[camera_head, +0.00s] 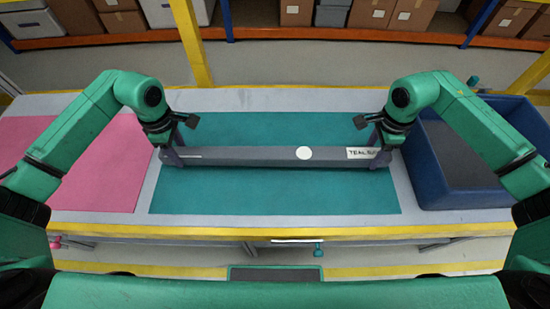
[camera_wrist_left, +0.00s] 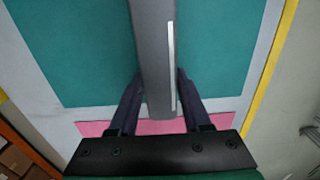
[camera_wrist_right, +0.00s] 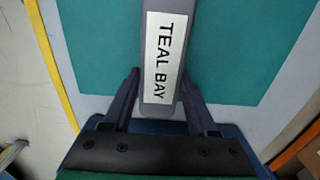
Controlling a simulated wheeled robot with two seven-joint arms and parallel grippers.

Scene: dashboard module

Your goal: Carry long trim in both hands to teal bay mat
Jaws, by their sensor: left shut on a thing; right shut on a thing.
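The long grey trim (camera_head: 245,156) lies level across the teal mat (camera_head: 270,200) in the head view, with a white dot near its middle and a "TEAL BAY" label (camera_wrist_right: 160,60) at its right end. My left gripper (camera_head: 173,150) is shut on the trim's left end; the left wrist view shows its fingers (camera_wrist_left: 155,95) on both sides of the bar (camera_wrist_left: 152,50). My right gripper (camera_head: 380,147) is shut on the right end, beside the label, also seen in the right wrist view (camera_wrist_right: 160,95). I cannot tell whether the trim touches the mat or hangs just above it.
A pink mat (camera_head: 80,170) lies to the left on the table. A blue bin (camera_head: 460,160) stands to the right, close to my right arm. The table's front edge is yellow (camera_head: 270,234). Shelves with boxes (camera_head: 370,12) and yellow posts (camera_head: 190,40) stand behind.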

